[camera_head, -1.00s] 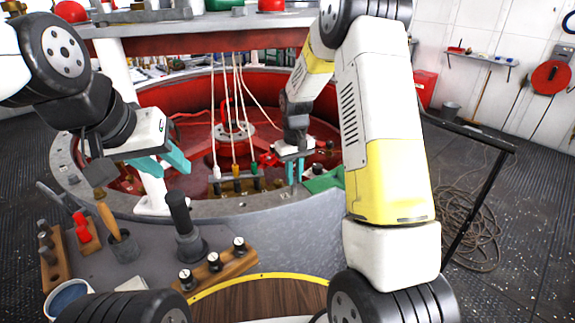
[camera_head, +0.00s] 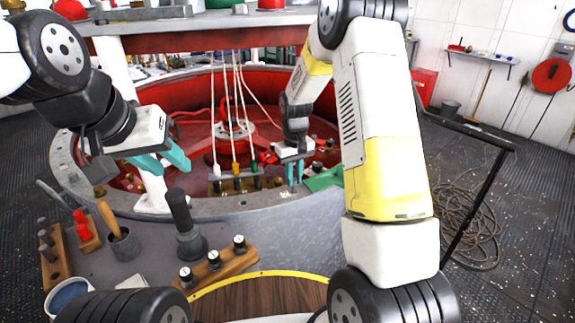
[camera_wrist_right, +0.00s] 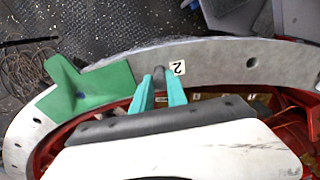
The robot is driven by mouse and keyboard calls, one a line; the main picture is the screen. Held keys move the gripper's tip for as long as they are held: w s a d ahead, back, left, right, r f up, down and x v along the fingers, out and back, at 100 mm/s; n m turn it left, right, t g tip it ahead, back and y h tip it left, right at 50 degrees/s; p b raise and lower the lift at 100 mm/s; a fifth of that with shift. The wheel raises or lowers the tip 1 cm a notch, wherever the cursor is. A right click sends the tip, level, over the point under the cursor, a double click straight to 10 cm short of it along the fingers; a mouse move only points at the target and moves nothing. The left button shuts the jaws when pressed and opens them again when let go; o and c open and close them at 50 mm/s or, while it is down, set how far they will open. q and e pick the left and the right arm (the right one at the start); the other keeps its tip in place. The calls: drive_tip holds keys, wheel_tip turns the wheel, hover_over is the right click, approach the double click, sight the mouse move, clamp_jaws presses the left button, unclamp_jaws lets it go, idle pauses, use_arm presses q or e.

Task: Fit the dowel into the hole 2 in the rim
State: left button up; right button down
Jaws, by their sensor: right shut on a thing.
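The rim (camera_head: 225,207) is the grey ring around the red tub, and it also shows in the right wrist view (camera_wrist_right: 215,62). A white label "2" (camera_wrist_right: 177,68) lies on it. My right gripper (camera_head: 294,184) is over the near rim, and its teal fingers (camera_wrist_right: 160,92) are beside the label. It is shut on the dowel (camera_wrist_right: 159,74), a small dark grey piece between the fingertips. Hole 2 is not visible; the dowel and fingers cover that spot, and I cannot tell whether the dowel is in it. My left gripper (camera_head: 163,160) is open and empty, above the left part of the rim.
A green piece (camera_wrist_right: 95,85) lies over the rim beside the right gripper. Another hole (camera_wrist_right: 251,62) is open further right. White cords (camera_head: 226,110) hang left of the right gripper. A wooden block with knobs (camera_head: 215,265) and a dark upright handle (camera_head: 180,212) stand in front.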

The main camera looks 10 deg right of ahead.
drive_tip(key=c, duration=1.2)
unclamp_jaws()
drive_tip(key=shift+c, duration=0.2)
wheel_tip(320, 180, up, 8)
drive_tip(key=shift+f, duration=0.15)
drive_tip(key=shift+s+r, duration=0.1)
drive_tip(key=shift+r, duration=0.2)
drive_tip(key=s+d+r+m+t, duration=0.1)
drive_tip(key=s+r+t, duration=0.1)
drive_tip(key=s+r, duration=0.55)
drive_tip(key=s+r+m+t+y, duration=0.1)
drive_tip(key=s+r+t, duration=0.1)
drive_tip(key=s+r, duration=0.3)
drive_tip(key=s+d+r+m+t+y, duration=0.1)
drive_tip(key=s+r, duration=0.4)
drive_tip(key=s, duration=0.9)
drive_tip(key=shift+r+t, duration=0.15)
drive_tip(key=shift+t, duration=0.45)
